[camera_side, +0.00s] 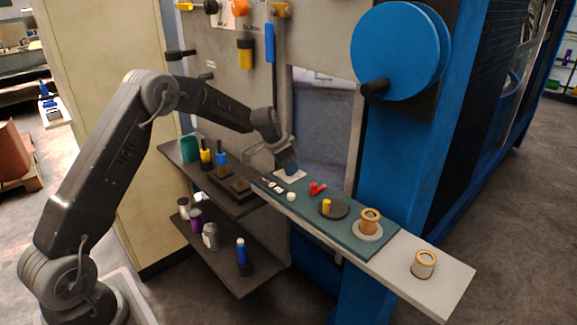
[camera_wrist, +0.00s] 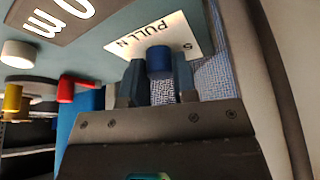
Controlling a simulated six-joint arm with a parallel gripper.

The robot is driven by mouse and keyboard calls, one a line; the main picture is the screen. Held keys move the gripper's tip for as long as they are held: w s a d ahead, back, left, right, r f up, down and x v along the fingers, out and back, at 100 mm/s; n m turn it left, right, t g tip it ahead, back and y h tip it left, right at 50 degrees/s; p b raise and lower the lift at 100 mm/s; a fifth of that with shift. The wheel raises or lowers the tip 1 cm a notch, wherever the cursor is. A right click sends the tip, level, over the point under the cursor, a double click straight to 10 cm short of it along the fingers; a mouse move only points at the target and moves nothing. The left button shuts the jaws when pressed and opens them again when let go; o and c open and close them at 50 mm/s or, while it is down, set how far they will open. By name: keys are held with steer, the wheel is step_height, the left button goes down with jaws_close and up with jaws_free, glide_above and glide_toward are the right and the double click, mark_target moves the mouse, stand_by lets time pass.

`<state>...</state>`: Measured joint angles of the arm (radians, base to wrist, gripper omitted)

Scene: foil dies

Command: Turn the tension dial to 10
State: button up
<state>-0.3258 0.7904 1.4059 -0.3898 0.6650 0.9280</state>
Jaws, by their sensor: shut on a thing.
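The tension dial is a small blue knob (camera_wrist: 159,60) on a white plate (camera_wrist: 185,28) printed "PULL N", with a "5" visible near its right edge. In the side view the white plate (camera_side: 291,175) lies at the far end of the teal panel, and the knob is mostly hidden by my gripper. My gripper (camera_wrist: 160,68) has its two dark fingers on either side of the knob, shut on it. In the side view my gripper (camera_side: 289,166) reaches down to the plate from the left. The knob's pointer and its exact setting cannot be made out.
On the teal panel (camera_side: 335,236) stand a white button (camera_side: 291,197), a red lever (camera_side: 317,188), a yellow peg (camera_side: 326,206) and an orange spool (camera_side: 370,222). A large blue wheel (camera_side: 397,50) hangs above. Tools stand on dark shelves (camera_side: 235,205) at the left.

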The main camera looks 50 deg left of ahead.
steer(key=shift+m+g+h, duration=0.3)
steer(key=shift+m+h, duration=0.1)
steer(key=shift+m, duration=0.8)
steer(key=o, duration=0.9)
steer(key=v, duration=1.3)
steer(key=shift+s+a+r, duration=0.15)
steer(key=shift+a+r, duration=0.1)
steer(key=shift+r, duration=0.05)
steer(key=shift+r, duration=0.1)
